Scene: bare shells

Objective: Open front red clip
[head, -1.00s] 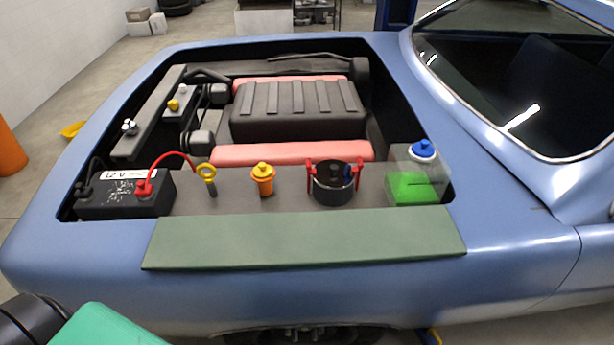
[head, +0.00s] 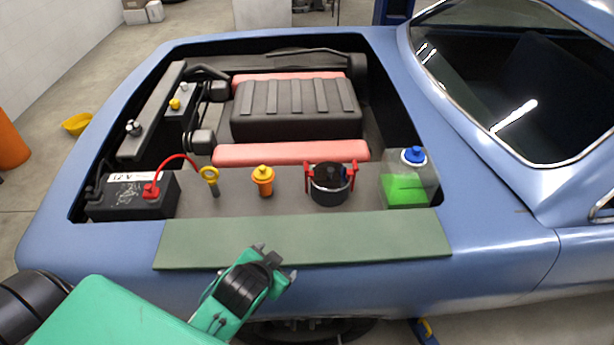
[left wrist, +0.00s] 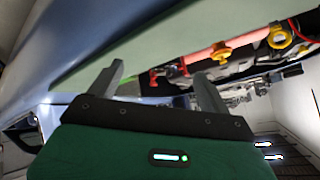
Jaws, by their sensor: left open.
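A black round canister (head: 329,186) stands in the engine bay behind the green mat. It has a red clip on its left side (head: 309,180) and another red clip on its right side (head: 352,172); both look upright against it. Small red parts (left wrist: 172,70) show between my fingers in the left wrist view, partly hidden. My left gripper (head: 277,262) is open and empty over the fender at the mat's front edge, in front of and left of the canister. Its two fingers also show apart in the left wrist view (left wrist: 158,76). My right gripper is out of view.
The green mat (head: 380,240) lies clear along the fender. Left of the canister stand an orange-capped filler (head: 263,182), a yellow dipstick ring (head: 210,175) and a black battery (head: 130,198). A clear tank with green liquid (head: 405,190) stands to the right.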

